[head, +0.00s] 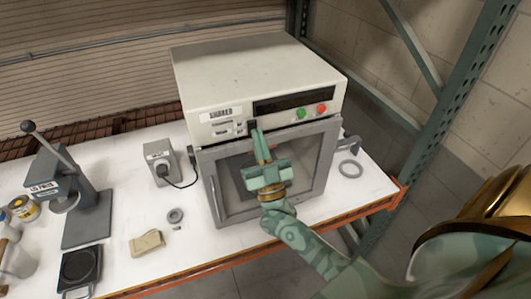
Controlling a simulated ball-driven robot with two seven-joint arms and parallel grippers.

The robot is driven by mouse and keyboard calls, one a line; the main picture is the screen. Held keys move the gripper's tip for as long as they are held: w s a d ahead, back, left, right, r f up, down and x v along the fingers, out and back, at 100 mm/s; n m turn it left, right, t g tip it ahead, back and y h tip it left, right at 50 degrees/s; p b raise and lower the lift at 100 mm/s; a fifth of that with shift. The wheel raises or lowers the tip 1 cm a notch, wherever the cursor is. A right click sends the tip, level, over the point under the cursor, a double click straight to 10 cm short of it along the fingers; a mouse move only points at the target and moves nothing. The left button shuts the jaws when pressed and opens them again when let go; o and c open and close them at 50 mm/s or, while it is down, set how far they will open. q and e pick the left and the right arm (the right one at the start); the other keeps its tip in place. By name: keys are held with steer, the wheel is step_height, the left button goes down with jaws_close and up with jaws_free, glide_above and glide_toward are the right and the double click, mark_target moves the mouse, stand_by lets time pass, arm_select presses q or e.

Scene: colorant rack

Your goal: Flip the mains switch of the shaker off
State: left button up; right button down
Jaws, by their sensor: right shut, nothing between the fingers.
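The shaker (245,68) is a cream box with a glass-fronted door, standing on the white bench. Its front panel carries a label reading SHAKER, a dark display, a green button (301,113) and a red button (321,109). A small dark piece (251,125) on the panel, left of the display's lower edge, looks like the mains switch; its position cannot be read. My right gripper (257,133) is shut and empty, its fingertips at or just in front of this dark piece, partly covering it. Contact cannot be told. My left gripper is out of view.
A grey socket box (163,160) with a black cable stands left of the shaker. A lever press (85,200), a small scale (80,268), a tan block (147,243) and rings lie around. A green rack post (450,110) rises at right.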

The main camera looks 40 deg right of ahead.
mark_target(252, 127)
steer(key=shift+w+d, duration=0.2)
steer(key=shift+w, duration=0.8)
steer(key=shift+w+d+r, duration=0.1)
steer(key=shift+w+r, duration=0.05)
steer(key=shift+w, duration=0.05)
